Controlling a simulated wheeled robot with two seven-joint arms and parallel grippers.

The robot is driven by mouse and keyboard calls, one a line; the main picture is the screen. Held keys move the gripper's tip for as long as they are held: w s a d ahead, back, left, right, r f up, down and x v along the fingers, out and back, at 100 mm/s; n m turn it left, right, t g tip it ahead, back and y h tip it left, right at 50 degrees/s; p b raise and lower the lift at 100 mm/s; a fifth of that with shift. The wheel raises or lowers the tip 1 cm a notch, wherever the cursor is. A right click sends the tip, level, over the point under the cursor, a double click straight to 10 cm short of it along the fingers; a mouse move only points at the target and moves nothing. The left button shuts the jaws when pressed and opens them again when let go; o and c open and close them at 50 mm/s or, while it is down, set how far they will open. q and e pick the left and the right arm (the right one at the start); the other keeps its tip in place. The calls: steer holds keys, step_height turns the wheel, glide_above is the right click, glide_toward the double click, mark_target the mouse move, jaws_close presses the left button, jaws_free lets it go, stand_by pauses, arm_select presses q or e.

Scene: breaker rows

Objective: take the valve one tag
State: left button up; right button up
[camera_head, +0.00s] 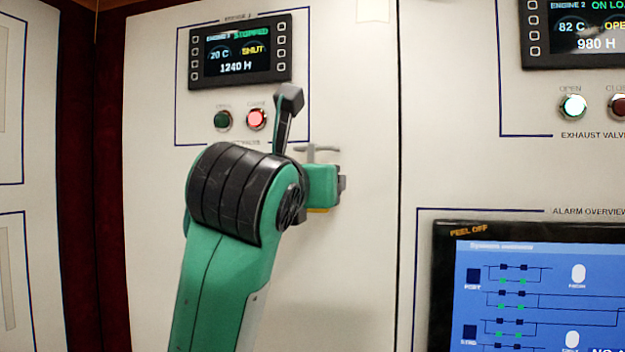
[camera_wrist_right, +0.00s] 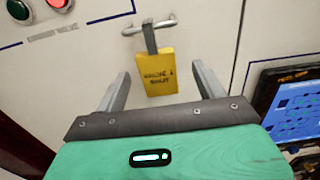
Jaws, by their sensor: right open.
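A yellow tag (camera_wrist_right: 158,75) with dark lettering hangs by a grey strap (camera_wrist_right: 150,38) from a metal bar handle (camera_wrist_right: 160,26) on the white panel. My right gripper (camera_wrist_right: 157,76) is open and empty in the wrist view, one finger on each side of the tag, with small gaps visible. I cannot tell how far the tag lies between the fingers in depth. In the head view my right arm covers most of the tag; a yellow sliver (camera_head: 318,210) shows under the green hand, and the handle (camera_head: 318,149) shows above it. My left gripper is out of view.
Above the handle, a display (camera_head: 240,50) reads stopped and shut. Its green button (camera_head: 222,120) is dark and its red button (camera_head: 256,118) is lit. A blue alarm screen (camera_head: 540,290) stands at lower right. The white panel around the tag is mostly flat.

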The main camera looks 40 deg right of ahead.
steer(key=p+x, duration=0.2)
steer(key=x, duration=0.2)
steer(key=shift+w+d+f+p, duration=0.1)
steer(key=shift+w+d+p, duration=0.05)
steer(key=shift+w+p, duration=0.2)
steer(key=shift+c, duration=0.2)
steer(key=c, duration=1)
